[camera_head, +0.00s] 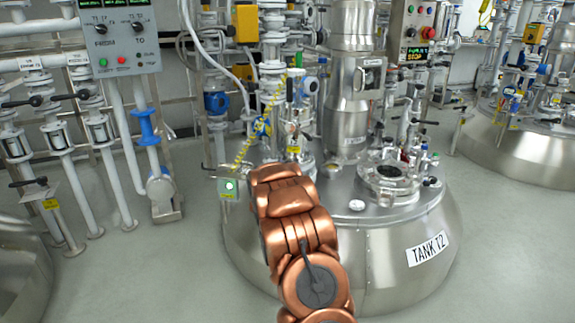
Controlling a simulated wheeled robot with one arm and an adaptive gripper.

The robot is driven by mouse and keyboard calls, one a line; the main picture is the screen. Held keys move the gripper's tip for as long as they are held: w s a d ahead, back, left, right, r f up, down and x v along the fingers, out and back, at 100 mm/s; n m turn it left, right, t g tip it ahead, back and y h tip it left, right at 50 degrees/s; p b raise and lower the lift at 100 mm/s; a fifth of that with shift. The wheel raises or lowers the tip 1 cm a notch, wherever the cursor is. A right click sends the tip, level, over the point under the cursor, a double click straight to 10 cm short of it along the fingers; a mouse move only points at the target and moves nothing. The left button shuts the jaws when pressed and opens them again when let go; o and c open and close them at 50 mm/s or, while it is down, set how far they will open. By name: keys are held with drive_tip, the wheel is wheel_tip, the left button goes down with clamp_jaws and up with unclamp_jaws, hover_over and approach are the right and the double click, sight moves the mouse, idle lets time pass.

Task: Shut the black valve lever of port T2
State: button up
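My copper-coloured arm reaches up from the bottom middle to the front of the tank labelled TANK T2 (428,249). Its far end hides part of the tank top, and my gripper cannot be made out beyond it. Several black levers show on the pipes at the left: one (22,102) at the far left, one (72,96) on the pipe beside it, and one (28,182) lower down near a yellow tag. The port labels above them are too small to read surely, so I cannot tell which lever is port T2's.
A control box (120,37) with knobs and lit buttons hangs at the upper left. A small green-lit box (228,187) stands left of my arm. A second tank (520,150) is at the right. The grey floor (150,270) between the left pipes and tank T2 is clear.

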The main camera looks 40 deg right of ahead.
clamp_jaws()
idle(0.5)
